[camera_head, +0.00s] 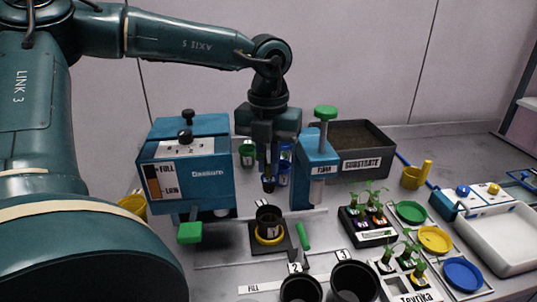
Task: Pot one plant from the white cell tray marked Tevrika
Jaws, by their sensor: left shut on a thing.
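The white cell tray marked Tevrika (396,284) is at the bottom right, with several green seedlings (410,254) standing in it. A black pot (269,218) stands at place 1, with a yellow ring at its foot. Two more black pots, one at place 2 (301,290) and one at place 3 (354,282), are cut off by the bottom edge. My left gripper (268,170) points down above and behind the pot at place 1. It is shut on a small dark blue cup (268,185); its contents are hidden. My right gripper is not in view.
A dark cell tray (369,238) with seedlings stands behind the Tevrika tray. Green, yellow and blue discs (434,239) lie beside them. The blue dispenser (186,165), blue press (316,170) and substrate bin (365,163) stand around my gripper. A white basin (490,238) is at right.

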